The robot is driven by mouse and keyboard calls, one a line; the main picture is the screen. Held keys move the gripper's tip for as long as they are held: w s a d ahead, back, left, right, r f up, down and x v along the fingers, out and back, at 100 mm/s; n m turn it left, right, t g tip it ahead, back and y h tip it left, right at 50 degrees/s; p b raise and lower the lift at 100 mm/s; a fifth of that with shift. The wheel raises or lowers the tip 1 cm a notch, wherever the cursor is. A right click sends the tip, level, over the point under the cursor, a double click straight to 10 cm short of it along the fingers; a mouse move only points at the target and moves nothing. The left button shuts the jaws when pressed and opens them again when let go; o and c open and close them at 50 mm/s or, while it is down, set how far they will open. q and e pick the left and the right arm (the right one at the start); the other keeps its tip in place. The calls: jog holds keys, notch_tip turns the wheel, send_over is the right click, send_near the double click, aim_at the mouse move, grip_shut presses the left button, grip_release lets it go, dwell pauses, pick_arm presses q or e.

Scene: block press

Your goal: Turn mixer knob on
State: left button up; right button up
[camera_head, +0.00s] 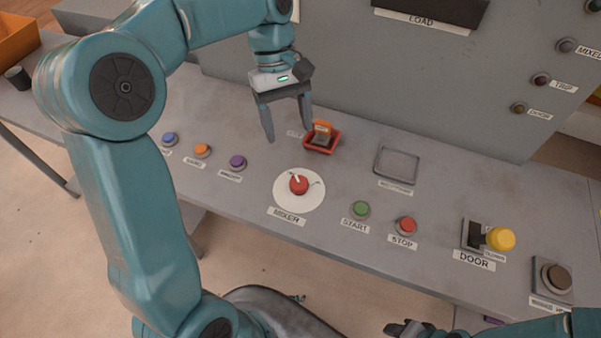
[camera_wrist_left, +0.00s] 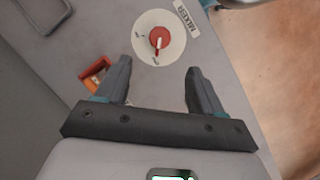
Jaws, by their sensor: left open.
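The mixer knob (camera_head: 299,185) is red with a white pointer and sits on a white round plate (camera_head: 287,200) above the MIXER label (camera_head: 286,216). In the left wrist view the knob (camera_wrist_left: 159,40) shows beyond the fingertips, between their lines. My left gripper (camera_head: 289,122) is open and empty, above the panel and behind the knob, apart from it. Its two fingers (camera_wrist_left: 155,78) also show in the left wrist view. My right arm shows only in part at the bottom right of the head view; a dark part there may be its gripper (camera_head: 405,329).
A red tray (camera_head: 322,146) with an orange-topped piece stands close by the left gripper. START (camera_head: 360,209) and STOP (camera_head: 405,225) buttons, a yellow door handle (camera_head: 500,239) and several coloured buttons line the panel. A grey upright wall (camera_head: 370,85) rises behind.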

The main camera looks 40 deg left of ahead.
aim_at(299, 182)
pick_arm(q)
jog(key=b+x, duration=0.1)
jog(key=x, duration=1.1)
jog(key=shift+s+d+f, duration=0.1)
jog(key=shift+s+f, duration=0.05)
jog(key=shift+f, duration=0.2)
jog(key=c, duration=1)
